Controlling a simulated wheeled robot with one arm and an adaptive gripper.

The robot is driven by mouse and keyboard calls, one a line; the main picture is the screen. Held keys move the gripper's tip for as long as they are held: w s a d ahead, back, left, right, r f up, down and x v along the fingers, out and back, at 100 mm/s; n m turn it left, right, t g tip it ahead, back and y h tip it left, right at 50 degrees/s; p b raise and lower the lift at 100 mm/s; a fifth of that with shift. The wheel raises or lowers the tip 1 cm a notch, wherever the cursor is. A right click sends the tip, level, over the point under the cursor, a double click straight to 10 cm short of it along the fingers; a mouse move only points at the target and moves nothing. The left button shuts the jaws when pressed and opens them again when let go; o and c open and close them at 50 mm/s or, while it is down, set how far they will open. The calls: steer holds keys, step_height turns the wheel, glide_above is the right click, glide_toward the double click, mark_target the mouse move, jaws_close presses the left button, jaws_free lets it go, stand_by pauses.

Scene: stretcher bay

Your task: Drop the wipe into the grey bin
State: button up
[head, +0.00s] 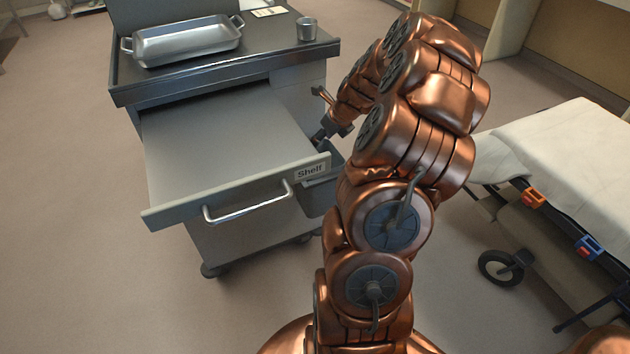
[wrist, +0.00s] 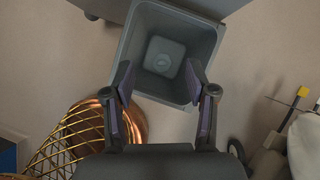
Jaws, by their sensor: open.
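The grey bin (wrist: 131,48) is a square, open-topped container in the wrist view, seen from above. It also shows in the head view (head: 318,197), against the right side of the cart and partly hidden by my arm. A pale, rounded square patch (wrist: 163,56) lies at the bottom of the bin; I cannot tell whether it is the wipe or part of the bin's floor. My gripper (wrist: 160,85) is open, with its fingers apart over the bin's near rim and nothing between them. No other wipe can be made out.
The cart's open drawer (head: 225,150), labelled Shelf, juts out left of my arm. A metal tray (head: 188,42) and a steel cup (head: 306,29) stand on the cart top. A stretcher (head: 570,150) with a pale cover is at right. Floor at left is clear.

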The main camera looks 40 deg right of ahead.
steer(key=v, duration=1.1)
steer(key=shift+s+r, duration=0.15)
steer(key=shift+r, duration=0.1)
